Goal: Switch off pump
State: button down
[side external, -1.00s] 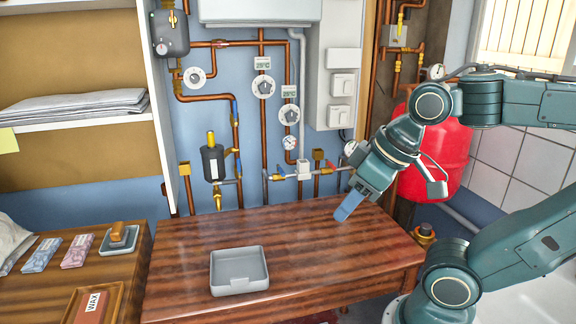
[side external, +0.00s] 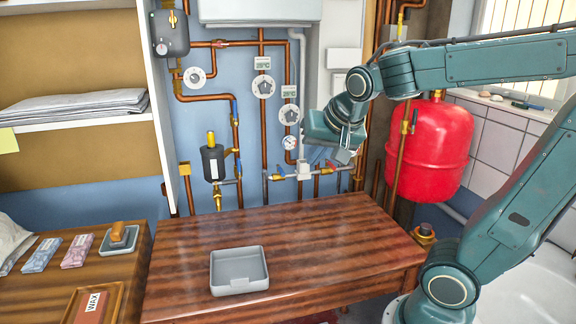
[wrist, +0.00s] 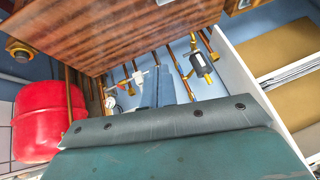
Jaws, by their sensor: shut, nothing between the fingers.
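My gripper (side external: 318,128) is raised in front of the wall, at the lower part of the white panel (side external: 336,35). Its fingers are hidden in the side view; in the wrist view the shut gripper (wrist: 165,75) shows as blue-grey fingers with nothing held. The two white switches low on the panel are largely hidden behind my arm. A black cylindrical unit with a yellow top (side external: 212,160) is on the pipes to the left; it also shows in the wrist view (wrist: 200,62). A dark grey unit (side external: 170,33) is at upper left. I cannot tell which is the pump.
Copper pipes with dials (side external: 263,86) and blue-handled valves line the wall. A red tank (side external: 430,150) stands right of my gripper. The wooden table (side external: 330,235) below carries a grey tray (side external: 240,285); its right side is clear.

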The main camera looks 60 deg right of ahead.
jog(key=w+d+m+g+h, duration=0.1)
jog(key=w+d+m+h, duration=0.35)
jog(key=d+m, duration=0.5)
jog(key=w+d+m+g+h, duration=0.25)
jog(key=w+d+m, duration=0.35)
jog(key=d, duration=0.6)
jog(key=d+f+m+g+h, duration=0.1)
jog(key=d+f+m+h, duration=0.3)
jog(key=d, duration=0.5)
jog(key=d+f+m+g+h, duration=0.2)
jog(key=d+f+m+h, duration=0.2)
jog(key=d+m, duration=0.3)
jog(key=shift+s+d+f+h, duration=0.25)
jog(key=shift+d+f+h, duration=0.1)
jog(key=shift+d, duration=1.3)
jog(key=shift+m, duration=0.25)
jog(key=w+d+r, duration=0.1)
jog(key=w+d, duration=0.1)
jog(key=d, duration=1)
jog(key=shift+w+d+r, duration=0.15)
jog(key=shift+w+d, duration=0.2)
